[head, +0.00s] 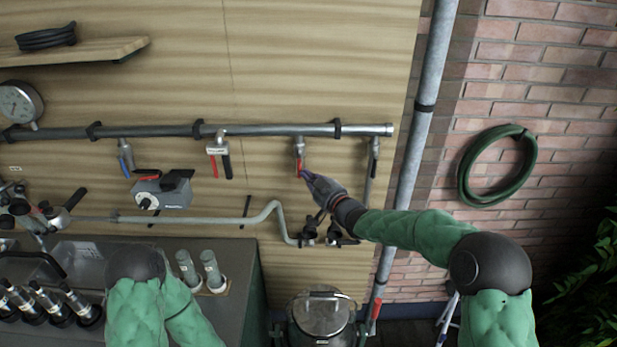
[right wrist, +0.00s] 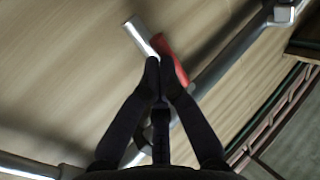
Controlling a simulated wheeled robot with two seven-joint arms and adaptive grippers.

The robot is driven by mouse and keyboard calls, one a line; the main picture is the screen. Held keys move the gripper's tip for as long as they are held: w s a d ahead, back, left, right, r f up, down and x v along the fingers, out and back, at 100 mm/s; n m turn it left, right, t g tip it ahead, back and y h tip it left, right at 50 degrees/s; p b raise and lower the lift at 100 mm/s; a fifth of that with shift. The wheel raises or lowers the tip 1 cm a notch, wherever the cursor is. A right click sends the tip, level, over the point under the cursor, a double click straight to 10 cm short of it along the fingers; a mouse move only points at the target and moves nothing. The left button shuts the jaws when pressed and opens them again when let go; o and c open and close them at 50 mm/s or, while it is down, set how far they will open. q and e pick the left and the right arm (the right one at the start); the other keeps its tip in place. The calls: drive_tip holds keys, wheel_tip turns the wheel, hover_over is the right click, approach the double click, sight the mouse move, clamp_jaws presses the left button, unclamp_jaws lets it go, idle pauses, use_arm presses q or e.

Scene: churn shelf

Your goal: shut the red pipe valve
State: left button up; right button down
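The red pipe valve (head: 299,160) hangs below the grey horizontal pipe on the wooden wall, its red handle pointing down. My right gripper (head: 308,177) is at the lower end of this handle. In the right wrist view, the red handle (right wrist: 174,58) lies beside a silver pipe stub (right wrist: 139,37). The tips of my right gripper (right wrist: 159,64) are close together against or just in front of the handle, which shows to their right. I cannot tell whether they touch it.
A blue-handled valve (head: 126,158), a valve with red and black handles (head: 219,160) and a dark-handled valve (head: 374,150) hang on the same pipe (head: 270,130). A grey box (head: 163,192) and a bent lower pipe (head: 240,219) are nearby. A vertical pipe (head: 418,130) stands right.

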use_arm(q)
drive_tip(key=shift+f+b, duration=0.8)
use_arm(e)
drive_tip(key=shift+a+f+m, duration=0.15)
drive_tip(key=shift+a+m, duration=0.1)
drive_tip(key=shift+m, duration=0.15)
use_arm(q)
drive_tip(key=shift+f, duration=0.1)
